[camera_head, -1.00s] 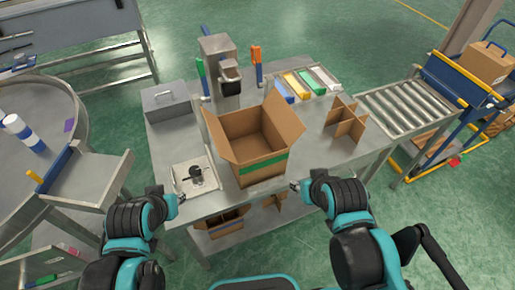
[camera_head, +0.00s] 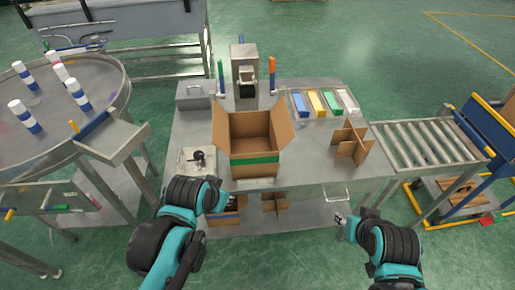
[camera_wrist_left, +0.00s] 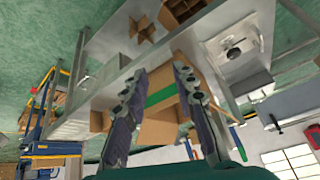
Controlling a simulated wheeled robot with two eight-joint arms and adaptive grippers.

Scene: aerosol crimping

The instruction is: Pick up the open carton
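The open carton (camera_head: 254,147) is a brown cardboard box with a green band, standing upright on the steel table near its front edge, flaps spread. It also shows in the left wrist view (camera_wrist_left: 160,116), beyond and between my left fingers. My left gripper (camera_wrist_left: 159,68) is open and empty, its two dark fingers apart. In the head view my left arm reaches to the table front, left of the carton; its fingers are largely hidden there. My right gripper (camera_head: 341,218) is in front of the table, right of and apart from the carton; its opening is too small to tell.
A crimping press (camera_head: 244,78) stands behind the carton, and a grey box (camera_head: 194,95) at the back left. A cardboard divider (camera_head: 350,143) and colored bins (camera_head: 325,103) are to the right. A roller conveyor (camera_head: 425,143) adjoins on the right, a round table (camera_head: 55,120) on the left.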

